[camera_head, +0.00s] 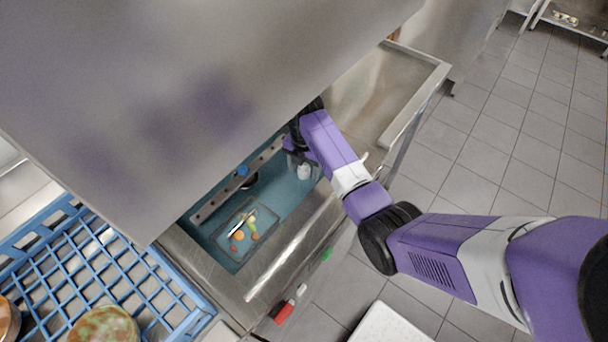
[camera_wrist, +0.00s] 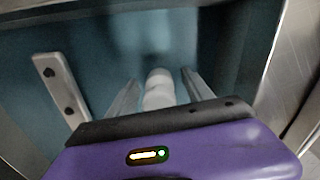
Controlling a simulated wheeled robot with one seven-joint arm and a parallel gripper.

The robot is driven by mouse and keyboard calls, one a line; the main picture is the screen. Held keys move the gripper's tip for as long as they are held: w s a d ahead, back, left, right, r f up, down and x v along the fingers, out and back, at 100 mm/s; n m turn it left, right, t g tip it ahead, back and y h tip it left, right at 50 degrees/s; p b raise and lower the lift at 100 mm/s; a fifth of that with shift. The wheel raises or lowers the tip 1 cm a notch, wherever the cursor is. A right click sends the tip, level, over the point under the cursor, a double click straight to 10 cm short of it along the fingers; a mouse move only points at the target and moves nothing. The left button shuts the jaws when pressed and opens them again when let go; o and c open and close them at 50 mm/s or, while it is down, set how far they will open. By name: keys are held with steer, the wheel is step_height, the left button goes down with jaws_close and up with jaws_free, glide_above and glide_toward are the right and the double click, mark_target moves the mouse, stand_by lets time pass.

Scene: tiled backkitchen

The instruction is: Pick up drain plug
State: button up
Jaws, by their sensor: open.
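A white upright piece with a rounded top (camera_head: 304,172) stands in the teal-floored basin. It looks like the drain plug, though I cannot be sure. In the wrist view the white piece (camera_wrist: 160,92) shows between my two fingers. My gripper (camera_head: 301,160) is open and reaches down into the basin under the metal hood. In the wrist view my gripper (camera_wrist: 160,80) has one finger on each side of the white piece, with gaps visible. The lower part of the piece is hidden by my gripper body.
A metal bar with holes (camera_head: 240,180) crosses the basin; its end also shows in the wrist view (camera_wrist: 58,88). A blue crate (camera_head: 160,262) stands left. The metal hood (camera_head: 180,90) overhangs.

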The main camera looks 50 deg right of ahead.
jaws_close()
steer(key=shift+r, duration=0.1)
